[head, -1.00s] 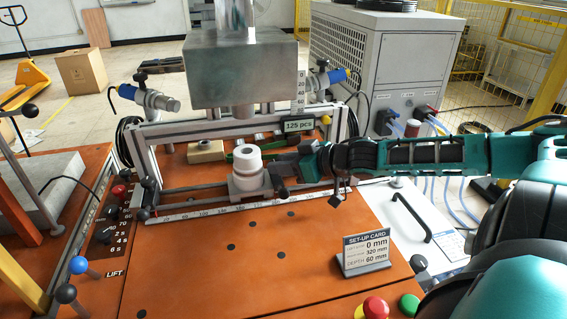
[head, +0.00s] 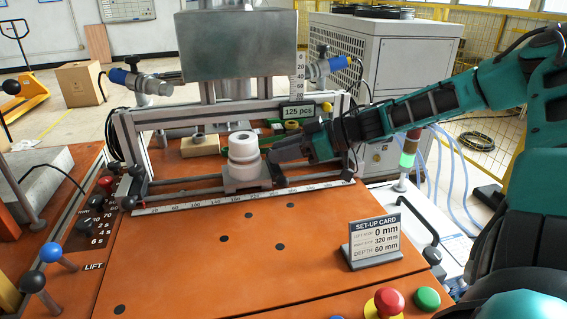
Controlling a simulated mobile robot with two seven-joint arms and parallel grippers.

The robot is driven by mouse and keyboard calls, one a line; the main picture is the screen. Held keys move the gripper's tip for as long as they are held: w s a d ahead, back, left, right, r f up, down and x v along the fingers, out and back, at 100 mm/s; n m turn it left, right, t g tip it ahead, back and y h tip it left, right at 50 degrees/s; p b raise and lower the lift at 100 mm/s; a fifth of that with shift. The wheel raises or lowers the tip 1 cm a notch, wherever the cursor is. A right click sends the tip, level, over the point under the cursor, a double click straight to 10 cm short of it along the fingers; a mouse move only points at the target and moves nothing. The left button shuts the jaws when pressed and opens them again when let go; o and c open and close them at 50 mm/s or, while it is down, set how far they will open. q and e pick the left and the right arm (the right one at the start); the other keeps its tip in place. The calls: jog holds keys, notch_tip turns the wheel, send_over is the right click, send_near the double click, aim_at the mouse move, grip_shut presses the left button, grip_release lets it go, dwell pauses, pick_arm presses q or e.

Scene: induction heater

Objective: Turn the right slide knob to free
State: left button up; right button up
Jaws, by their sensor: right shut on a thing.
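My right gripper (head: 278,152) reaches in from the right, just right of the white stacked round piece (head: 243,148). Its fingers are shut on the right slide knob, which they mostly hide, so I cannot tell its setting. The dark lower part of the right slide (head: 280,181) shows below the fingers, at the rail with the white scale (head: 215,198). The left slide (head: 130,190) with its dark knobs stands at the left end of the scale. My left gripper is not in view.
A set-up card (head: 375,240) stands on the orange tabletop (head: 210,270). A red button (head: 389,301) and a green button (head: 427,299) are at the front right. A large metal block (head: 238,45) hangs above the rail. The tabletop's middle is clear.

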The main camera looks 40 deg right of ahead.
jog(key=shift+y, duration=0.3)
jog(key=shift+g, duration=0.3)
jog(key=o, duration=1)
